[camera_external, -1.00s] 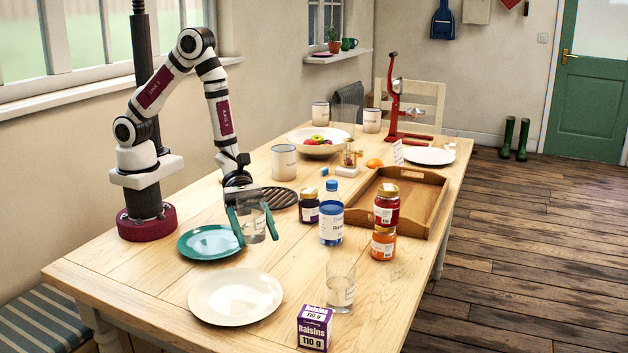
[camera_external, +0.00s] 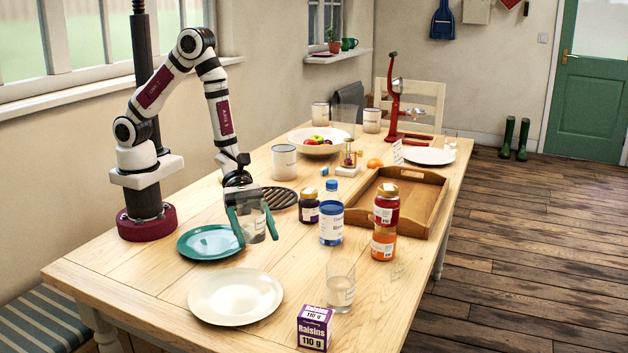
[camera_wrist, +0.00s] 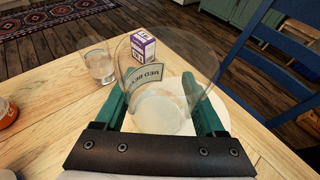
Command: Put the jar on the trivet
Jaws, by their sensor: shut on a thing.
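My gripper (camera_external: 257,238) has its green fingers shut on a clear glass jar (camera_external: 255,226), one finger on each side. In the wrist view the jar (camera_wrist: 160,100) is upright between the fingers and carries a pale label with dark letters. I cannot tell whether its base touches the table. The trivet (camera_external: 281,198), dark, round and slatted, lies on the table just behind the gripper, towards the back, and nothing stands on it. The jar is apart from it, on its near side.
A teal plate (camera_external: 208,243) lies left of the jar and a cream plate (camera_external: 236,297) in front. A white canister (camera_external: 284,162) stands behind the trivet. A wooden tray (camera_external: 424,205) is further right.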

